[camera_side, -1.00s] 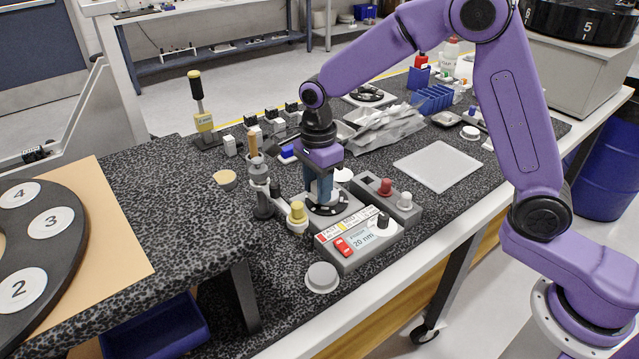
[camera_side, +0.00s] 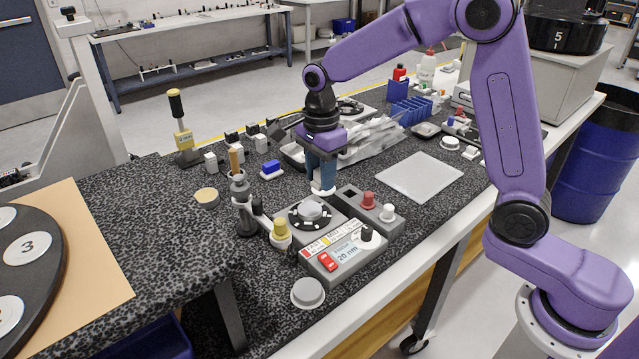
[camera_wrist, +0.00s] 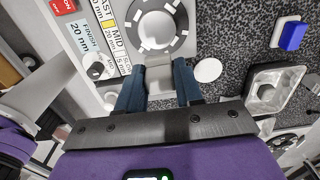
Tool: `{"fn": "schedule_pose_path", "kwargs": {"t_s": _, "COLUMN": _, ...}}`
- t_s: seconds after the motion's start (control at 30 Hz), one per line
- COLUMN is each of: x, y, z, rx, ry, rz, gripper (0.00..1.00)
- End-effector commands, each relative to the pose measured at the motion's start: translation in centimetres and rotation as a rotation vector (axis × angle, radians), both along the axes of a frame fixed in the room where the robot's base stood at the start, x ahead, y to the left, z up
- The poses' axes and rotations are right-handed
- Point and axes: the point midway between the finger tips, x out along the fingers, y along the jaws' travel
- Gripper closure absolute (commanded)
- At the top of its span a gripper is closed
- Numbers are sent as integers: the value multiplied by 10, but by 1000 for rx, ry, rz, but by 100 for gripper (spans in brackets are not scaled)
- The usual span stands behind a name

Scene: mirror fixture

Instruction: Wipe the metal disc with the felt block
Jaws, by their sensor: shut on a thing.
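The metal disc (camera_side: 310,210) sits in a dark ring with light marks on the grey fixture. In the wrist view the disc (camera_wrist: 157,30) lies just beyond my fingertips. My gripper (camera_side: 322,186) points down behind the fixture in the side view, off to the side of the disc. Its two blue fingers (camera_wrist: 160,76) are shut on a pale piece, which I take for the felt block (camera_wrist: 159,82).
A control box (camera_side: 343,254) with knobs and a red switch stands in front of the disc. A box with red and white knobs (camera_side: 368,203) is to its right. A post with a wooden handle (camera_side: 239,190) is left. A blue-topped white block (camera_side: 271,168) lies behind.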

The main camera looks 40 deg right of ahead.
Motion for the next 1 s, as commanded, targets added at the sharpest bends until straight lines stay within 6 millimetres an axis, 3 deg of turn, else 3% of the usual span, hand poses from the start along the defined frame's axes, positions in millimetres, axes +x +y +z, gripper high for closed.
{"fn": "schedule_pose_path", "kwargs": {"t_s": 0.4, "x": 0, "y": 0, "z": 35, "rx": 1, "ry": -3, "rz": 0, "gripper": 93}}
{"fn": "schedule_pose_path", "kwargs": {"t_s": 1.0, "x": -1, "y": 0, "z": 38, "rx": 0, "ry": 0, "rz": 0, "gripper": 93}}
